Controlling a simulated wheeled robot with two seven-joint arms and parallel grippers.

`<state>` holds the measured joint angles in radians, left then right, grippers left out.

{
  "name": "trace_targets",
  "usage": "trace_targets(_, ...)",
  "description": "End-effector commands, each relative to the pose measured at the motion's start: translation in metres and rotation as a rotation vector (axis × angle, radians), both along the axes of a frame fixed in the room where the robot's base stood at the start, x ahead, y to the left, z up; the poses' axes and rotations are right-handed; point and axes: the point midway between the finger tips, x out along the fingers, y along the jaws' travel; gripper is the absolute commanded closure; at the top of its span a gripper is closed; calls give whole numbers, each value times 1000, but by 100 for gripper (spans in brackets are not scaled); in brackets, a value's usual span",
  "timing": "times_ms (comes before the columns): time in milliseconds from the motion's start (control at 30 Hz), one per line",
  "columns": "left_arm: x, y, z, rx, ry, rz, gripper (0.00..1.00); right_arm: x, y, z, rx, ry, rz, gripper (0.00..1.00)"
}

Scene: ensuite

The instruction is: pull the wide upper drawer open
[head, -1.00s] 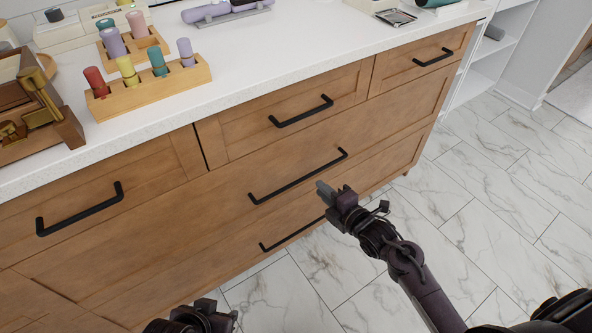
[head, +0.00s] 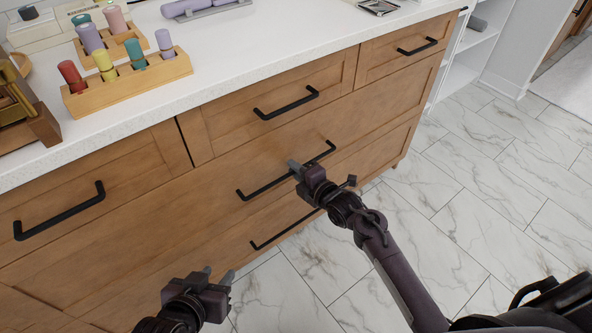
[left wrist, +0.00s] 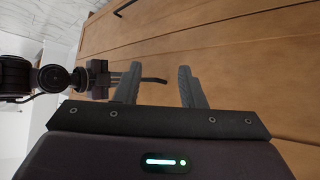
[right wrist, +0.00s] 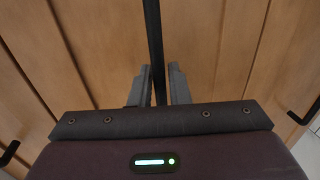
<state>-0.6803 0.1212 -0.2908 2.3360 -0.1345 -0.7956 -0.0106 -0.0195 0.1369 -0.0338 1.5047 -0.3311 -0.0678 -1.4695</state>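The wide upper drawer (head: 230,216) is the brown wooden front below the row of smaller top drawers. It looks flush with the cabinet. Its black bar handle (head: 262,186) runs across its middle. My right gripper (head: 294,167) is at this handle. In the right wrist view the handle bar (right wrist: 153,40) passes between its two fingers, which sit close on either side and look shut on it. The finger contact is partly hidden by the bar. My left gripper (head: 219,273) is open and empty, in front of the cabinet's lower part; its parted fingers show in the left wrist view (left wrist: 158,88).
A lower drawer handle (head: 284,232) lies just below. Top drawer handles (head: 286,103) are above. The white countertop (head: 235,60) holds a wooden holder with coloured rolls (head: 130,85) and a brown wooden item (head: 35,130). The marble floor (head: 500,215) is clear to the right.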

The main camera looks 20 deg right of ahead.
Motion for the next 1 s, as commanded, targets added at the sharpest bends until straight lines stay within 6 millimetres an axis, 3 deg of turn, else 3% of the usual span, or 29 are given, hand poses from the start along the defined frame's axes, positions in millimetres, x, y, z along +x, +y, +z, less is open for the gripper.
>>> trace_targets(100, 0, 0, 0, 0, 0, 0, 64, 0, 0, 0, 0, 0, 0, 87)
trace_targets(200, 0, 0, 0, 0, 0, 0, 64, 0, 0, 0, 0, 0, 0, 100)
trace_targets(667, -2, 1, -2, 9, 19, -1, 64, -2, -1, 0, 0, 1, 0, 100)
trace_targets(900, -46, 12, -38, 99, 248, -23, 64, -15, -6, 1, -3, 2, 1, 100)
trace_targets(1000, -54, 18, -42, 126, 303, -20, 64, -23, -8, 1, -2, 3, 1, 100)
